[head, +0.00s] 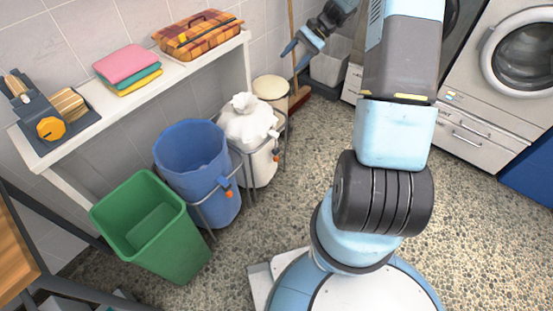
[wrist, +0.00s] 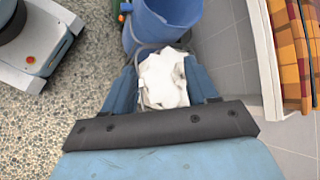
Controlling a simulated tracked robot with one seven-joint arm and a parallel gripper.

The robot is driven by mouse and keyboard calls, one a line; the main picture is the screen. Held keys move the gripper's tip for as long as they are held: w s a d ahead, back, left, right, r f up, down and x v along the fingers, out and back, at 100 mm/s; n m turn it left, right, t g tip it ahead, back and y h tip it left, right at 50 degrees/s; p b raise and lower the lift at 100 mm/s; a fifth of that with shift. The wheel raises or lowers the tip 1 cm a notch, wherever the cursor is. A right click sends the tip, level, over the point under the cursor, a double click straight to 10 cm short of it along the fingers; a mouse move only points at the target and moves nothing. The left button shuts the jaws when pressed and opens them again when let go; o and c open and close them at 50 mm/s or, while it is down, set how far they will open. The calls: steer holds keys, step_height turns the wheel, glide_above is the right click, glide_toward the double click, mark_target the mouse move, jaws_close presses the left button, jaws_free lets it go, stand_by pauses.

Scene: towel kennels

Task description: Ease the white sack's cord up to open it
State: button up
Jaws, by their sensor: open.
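The white sack (head: 247,136) hangs in a metal frame stand beneath the shelf's right end, its top bunched into a closed, crumpled tuft. A small pale piece shows at its right side, with a dark and orange piece below; I cannot make out the cord itself. In the wrist view the sack's white top (wrist: 163,82) shows between the fingers of my gripper (wrist: 160,72). My gripper (head: 302,46) is open, its blue fingers apart. In the head view it is to the right of the sack and above it. Contact cannot be told.
A blue sack (head: 188,150) in a stand and a green bin (head: 150,222) stand to the left. A white shelf (head: 130,95) with folded towels (head: 128,68) and a plaid case (head: 198,35) runs above. A pale round-topped container (head: 271,88) stands behind the sack. Open floor lies to the right.

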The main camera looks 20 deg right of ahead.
steer(key=w+d+f+m+t+y, duration=0.1)
steer(key=w+d+f+m, duration=0.1)
steer(key=f, duration=0.5)
steer(key=w+d+f+m+y, duration=0.1)
steer(key=f+y, duration=0.1)
steer(key=f, duration=0.5)
steer(key=m+t, duration=1.3)
steer(key=m, duration=0.2)
glide_toward(277, 158)
steer(key=x, duration=0.7)
steer(key=f+x, duration=0.1)
steer(key=x, duration=0.2)
steer(key=shift+w+a, duration=0.1)
steer(key=shift+w, duration=0.35)
steer(key=shift+c, duration=0.4)
jaws_close()
